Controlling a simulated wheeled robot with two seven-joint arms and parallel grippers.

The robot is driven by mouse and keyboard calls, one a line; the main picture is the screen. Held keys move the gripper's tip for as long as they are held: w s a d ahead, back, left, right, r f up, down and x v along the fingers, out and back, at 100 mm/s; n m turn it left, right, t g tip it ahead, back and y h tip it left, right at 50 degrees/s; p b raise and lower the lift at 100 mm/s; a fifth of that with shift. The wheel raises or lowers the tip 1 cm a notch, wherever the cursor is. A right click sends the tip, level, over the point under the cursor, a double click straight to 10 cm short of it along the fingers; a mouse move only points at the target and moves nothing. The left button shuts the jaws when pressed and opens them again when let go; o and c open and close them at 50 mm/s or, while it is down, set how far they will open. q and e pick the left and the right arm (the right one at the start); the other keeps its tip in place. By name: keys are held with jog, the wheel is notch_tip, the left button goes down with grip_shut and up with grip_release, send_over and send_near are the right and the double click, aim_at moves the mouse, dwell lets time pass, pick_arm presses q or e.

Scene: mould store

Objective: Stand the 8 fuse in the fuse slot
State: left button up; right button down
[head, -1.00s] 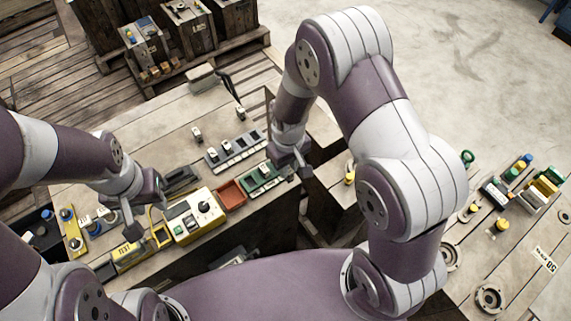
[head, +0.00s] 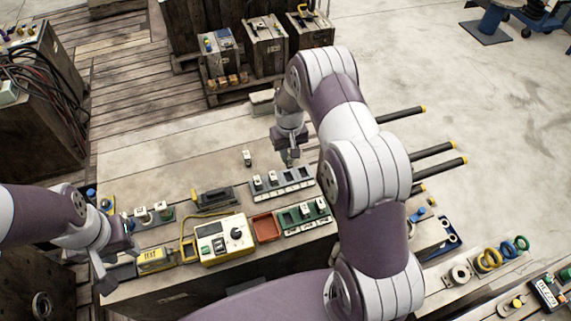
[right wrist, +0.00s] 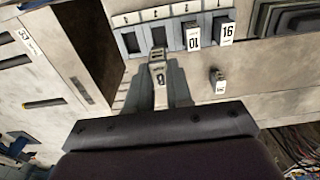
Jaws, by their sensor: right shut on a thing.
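My right gripper (right wrist: 160,88) is shut on the 8 fuse (right wrist: 157,72), a small pale fuse with a dark top. It is held just in front of the grey fuse rack (right wrist: 128,20). That rack holds a 10 fuse (right wrist: 193,40) and a 16 fuse (right wrist: 224,32); other slots look empty. In the head view my right gripper (head: 288,158) is behind the right part of the grey rack (head: 290,186). Whether the fuse touches anything cannot be told. My left gripper (head: 116,264) is near the bench's front left edge; its jaws are unclear.
A loose fuse (head: 247,158) stands behind the grey rack. A green rack (head: 304,222) with several fuses, a red tray (head: 266,228) and a yellow meter (head: 222,238) line the front. The back left of the bench is clear.

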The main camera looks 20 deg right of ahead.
aim_at(289, 168)
jog(key=shift+s+a+f, duration=0.1)
jog(key=shift+s, duration=0.05)
jog(key=shift+s+f+b, duration=0.15)
jog(key=shift+f+b, duration=0.05)
jog(key=shift+b, duration=0.1)
notch_tip(289, 168, down, 4)
jog(key=b, duration=0.2)
jog(key=shift+r+b, duration=0.1)
jog(key=shift+b, duration=0.3)
jog(key=shift+f, duration=0.35)
jog(key=shift+f+b, duration=0.9)
jog(key=shift+f, duration=0.2)
dwell(0.5)
jog(key=c, duration=0.9)
grip_release()
jog(key=shift+c, duration=0.2)
jog(key=c, duration=0.4)
jog(key=shift+o, duration=0.2)
